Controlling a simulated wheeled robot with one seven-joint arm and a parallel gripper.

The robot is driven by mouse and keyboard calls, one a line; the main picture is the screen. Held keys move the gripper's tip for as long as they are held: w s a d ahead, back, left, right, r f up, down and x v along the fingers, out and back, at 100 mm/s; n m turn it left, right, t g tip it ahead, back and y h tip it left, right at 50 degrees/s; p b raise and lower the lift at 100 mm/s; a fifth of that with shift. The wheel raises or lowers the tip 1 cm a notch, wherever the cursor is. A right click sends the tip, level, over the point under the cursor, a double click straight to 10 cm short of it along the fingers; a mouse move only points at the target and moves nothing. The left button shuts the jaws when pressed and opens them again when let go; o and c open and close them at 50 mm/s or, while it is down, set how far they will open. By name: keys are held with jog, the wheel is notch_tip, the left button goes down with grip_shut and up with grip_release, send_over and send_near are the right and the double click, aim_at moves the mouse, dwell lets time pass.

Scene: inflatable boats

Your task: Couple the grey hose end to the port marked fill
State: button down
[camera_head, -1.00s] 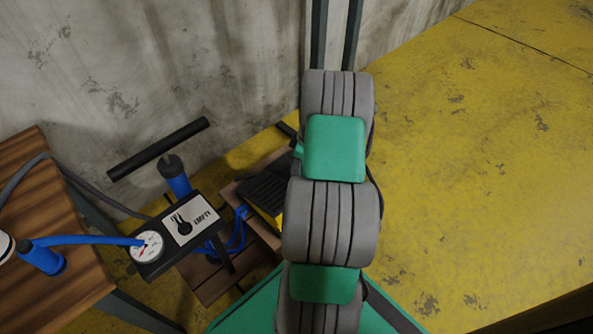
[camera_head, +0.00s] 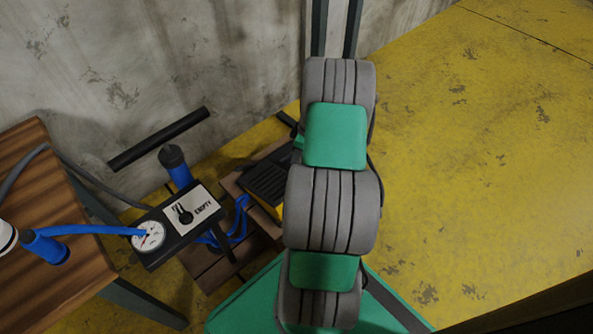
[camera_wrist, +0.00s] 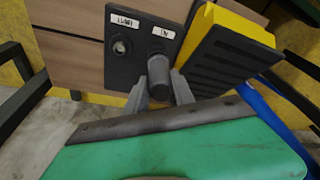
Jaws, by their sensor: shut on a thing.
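In the wrist view, my gripper (camera_wrist: 158,92) is shut on a grey cylinder, the hose end (camera_wrist: 159,70). The hose end is at the right of two ports on a black plate (camera_wrist: 124,72). I cannot tell whether it is seated or just in front. The right label (camera_wrist: 163,31) is short and the left label (camera_wrist: 125,21) longer; both are turned over and I cannot read them surely. The left port (camera_wrist: 121,46) is uncovered. In the head view my arm hides the gripper. The pump (camera_head: 151,262) there has a gauge and a plate reading "EMPTY".
A yellow and black ribbed foot pedal (camera_wrist: 228,55) stands right beside the port plate. A wooden table (camera_head: 60,215) with a blue-ended hose (camera_head: 90,230) is at the left of the head view. A concrete wall stands behind. Yellow floor (camera_head: 480,160) is clear at the right.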

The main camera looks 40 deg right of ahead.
jog(key=shift+b+x, duration=0.55)
jog(key=shift+x, duration=0.35)
jog(key=shift+s+d, duration=0.1)
jog(key=shift+s, duration=0.1)
jog(key=c, duration=1)
grip_release()
